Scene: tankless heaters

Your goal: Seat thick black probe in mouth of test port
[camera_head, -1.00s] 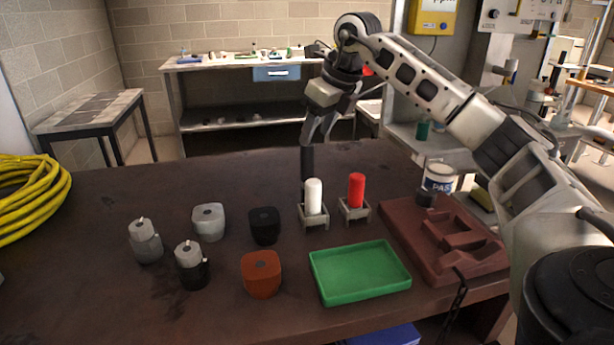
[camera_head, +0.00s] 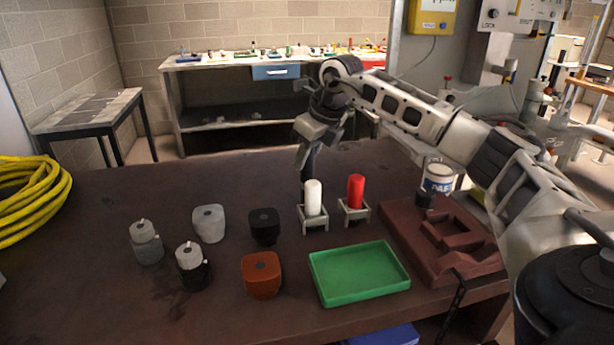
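My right gripper (camera_head: 303,158) hangs near the table's middle, behind the white cylinder. It appears shut on a thick black probe (camera_head: 308,174), which points down; its lower end is hidden behind the white cylinder. Three tapered blocks stand on the table to the left: grey (camera_head: 208,224), black (camera_head: 264,228) and orange (camera_head: 261,278). The black and orange ones show a dark spot on top. I cannot tell which thing is the test port. My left gripper is not in view.
A white cylinder (camera_head: 313,198) and a red one (camera_head: 355,191) stand in small holders. A green tray (camera_head: 360,290), a brown moulded block (camera_head: 470,268) and a can (camera_head: 438,178) are at right. The back left table is clear.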

